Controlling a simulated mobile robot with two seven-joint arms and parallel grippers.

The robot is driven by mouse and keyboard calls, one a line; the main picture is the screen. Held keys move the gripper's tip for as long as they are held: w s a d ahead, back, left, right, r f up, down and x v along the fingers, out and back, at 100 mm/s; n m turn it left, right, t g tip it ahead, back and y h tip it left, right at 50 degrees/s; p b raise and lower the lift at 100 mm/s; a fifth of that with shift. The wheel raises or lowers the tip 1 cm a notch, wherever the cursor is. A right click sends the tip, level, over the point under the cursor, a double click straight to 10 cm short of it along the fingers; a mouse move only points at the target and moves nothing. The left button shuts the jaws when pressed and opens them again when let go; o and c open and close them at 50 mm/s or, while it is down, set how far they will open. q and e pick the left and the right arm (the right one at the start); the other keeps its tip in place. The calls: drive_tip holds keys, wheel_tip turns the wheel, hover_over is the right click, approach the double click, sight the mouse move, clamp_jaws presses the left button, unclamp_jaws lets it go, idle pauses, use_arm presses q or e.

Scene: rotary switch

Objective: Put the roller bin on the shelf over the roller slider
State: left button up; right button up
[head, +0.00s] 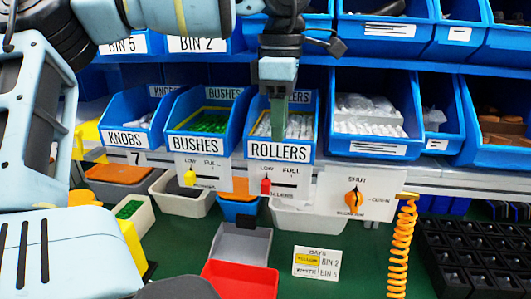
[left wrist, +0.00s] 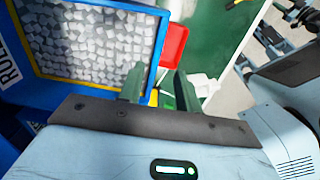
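The blue roller bin (head: 282,150), labelled ROLLERS and filled with pale rollers, sits on the shelf above the red roller slider (head: 265,186). It stands to the right of the blue bushes bin (head: 196,144). My left gripper (head: 278,118) points down over the roller bin, its fingers seen edge-on in front of the contents. In the left wrist view the two fingers (left wrist: 159,88) are apart, with the bin's blue and yellow side wall (left wrist: 158,58) showing between them. I cannot tell whether they touch the wall. My right gripper is not in view.
A knobs bin (head: 133,117) stands to the left and a bin of bagged parts (head: 370,110) close to the right. More bins line the shelf above. Below are an orange switch knob (head: 354,200), an orange coiled cord (head: 402,245) and a red tray (head: 240,280).

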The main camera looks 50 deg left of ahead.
use_arm(q)
drive_tip(key=s+d+r+b, duration=0.1)
drive_tip(key=s+d+b, duration=0.1)
drive_tip(key=s+d, duration=0.7)
drive_tip(key=s, duration=0.2)
drive_tip(key=shift+s+d, duration=0.35)
drive_tip(key=shift+d, duration=0.05)
drive_tip(key=shift+r, duration=0.1)
